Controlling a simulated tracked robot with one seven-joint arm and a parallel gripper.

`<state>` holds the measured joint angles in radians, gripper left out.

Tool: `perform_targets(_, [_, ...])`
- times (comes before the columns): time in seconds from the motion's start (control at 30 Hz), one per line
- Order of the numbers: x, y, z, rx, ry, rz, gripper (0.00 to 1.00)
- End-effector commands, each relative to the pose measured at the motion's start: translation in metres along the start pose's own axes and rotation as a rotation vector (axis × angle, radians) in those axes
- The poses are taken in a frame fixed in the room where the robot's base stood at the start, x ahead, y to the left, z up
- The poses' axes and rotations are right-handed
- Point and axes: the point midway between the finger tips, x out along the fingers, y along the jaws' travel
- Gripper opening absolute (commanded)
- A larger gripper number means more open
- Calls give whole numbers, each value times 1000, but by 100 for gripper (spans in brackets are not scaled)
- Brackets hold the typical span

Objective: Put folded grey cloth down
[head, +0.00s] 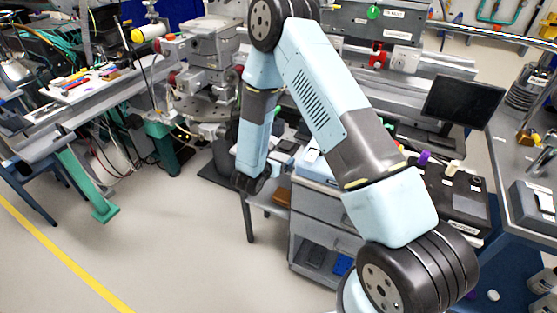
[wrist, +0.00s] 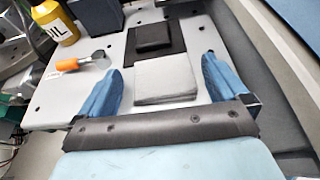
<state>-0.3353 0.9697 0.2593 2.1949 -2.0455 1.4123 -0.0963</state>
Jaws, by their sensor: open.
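The folded grey cloth (wrist: 165,80) is a flat, light grey, roughly square stack in the middle of the wrist view. It appears to lie on a pale plate with dark holes (wrist: 120,114), just in front of a dark mat. My gripper (wrist: 161,72) is open, its blue fingers on either side of the cloth. A gap shows between each finger and the cloth. The cloth's near edge is close to the gripper's dark palm bar. In the head view my arm reaches down beside the bench equipment, and I cannot make out the cloth there.
A dark block (wrist: 153,37) lies on the dark mat (wrist: 174,60) behind the cloth. An orange-handled tool (wrist: 75,64) lies to the left. A yellow bottle (wrist: 54,22) and a dark box (wrist: 97,14) stand at the back left. A grey cart (head: 325,217) stands below my arm in the head view.

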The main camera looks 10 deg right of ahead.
Motion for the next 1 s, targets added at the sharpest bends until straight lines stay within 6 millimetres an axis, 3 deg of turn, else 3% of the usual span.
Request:
perform_targets(0.17, [0, 0, 0, 0, 0, -1, 98])
perform_targets(0.7, [0, 0, 0, 0, 0, 0, 46])
perform_targets(1.0, [-2, 1, 4, 0, -1, 1, 45])
